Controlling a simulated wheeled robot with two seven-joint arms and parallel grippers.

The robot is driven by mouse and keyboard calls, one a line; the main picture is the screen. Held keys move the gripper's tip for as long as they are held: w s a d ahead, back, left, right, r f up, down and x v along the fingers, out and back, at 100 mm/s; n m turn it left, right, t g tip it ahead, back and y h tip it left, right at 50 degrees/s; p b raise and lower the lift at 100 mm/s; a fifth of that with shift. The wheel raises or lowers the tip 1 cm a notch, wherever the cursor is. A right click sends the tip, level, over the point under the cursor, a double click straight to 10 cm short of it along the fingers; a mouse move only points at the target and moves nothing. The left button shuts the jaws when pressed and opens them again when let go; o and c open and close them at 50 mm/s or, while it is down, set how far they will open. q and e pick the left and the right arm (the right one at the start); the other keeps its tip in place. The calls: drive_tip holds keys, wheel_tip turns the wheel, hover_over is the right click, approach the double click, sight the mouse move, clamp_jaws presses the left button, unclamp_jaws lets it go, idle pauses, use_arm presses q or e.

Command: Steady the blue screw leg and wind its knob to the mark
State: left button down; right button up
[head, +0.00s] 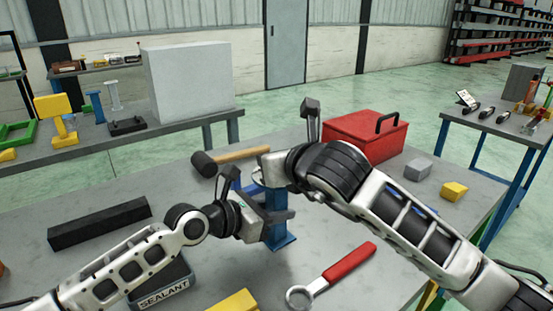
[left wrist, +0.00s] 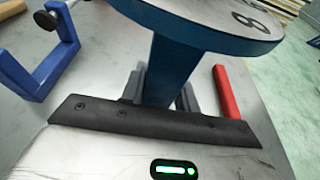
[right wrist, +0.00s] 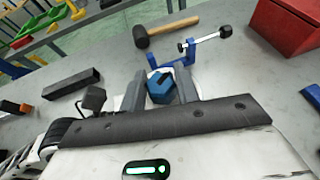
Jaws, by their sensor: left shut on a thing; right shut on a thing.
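The blue screw leg (head: 281,238) stands upright on the grey workbench. My left gripper (head: 277,218) is shut around its post from the left, and the post (left wrist: 172,72) shows between the fingers in the left wrist view. A round disc (left wrist: 225,18) with dark figures on its pale top sits above the post. My right gripper (head: 265,172) is over the leg's top, shut on the blue faceted knob (right wrist: 161,88), which shows between its fingers in the right wrist view. The mark cannot be made out.
A blue bracket (right wrist: 172,66) with a pale, dark-ended rod stands close by. A mallet (head: 205,164), a red toolbox (head: 362,140), a black bar (head: 98,222), a sealant box (head: 165,290) and a red-handled wrench (head: 345,267) surround the leg. Small grey and yellow blocks lie at right.

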drive_tip(key=shift+f, duration=0.4)
drive_tip(key=o, duration=0.7)
drive_tip(key=shift+o, duration=1.4)
drive_tip(key=shift+r, duration=0.2)
drive_tip(key=v, duration=1.2)
drive_tip(key=shift+r, duration=0.1)
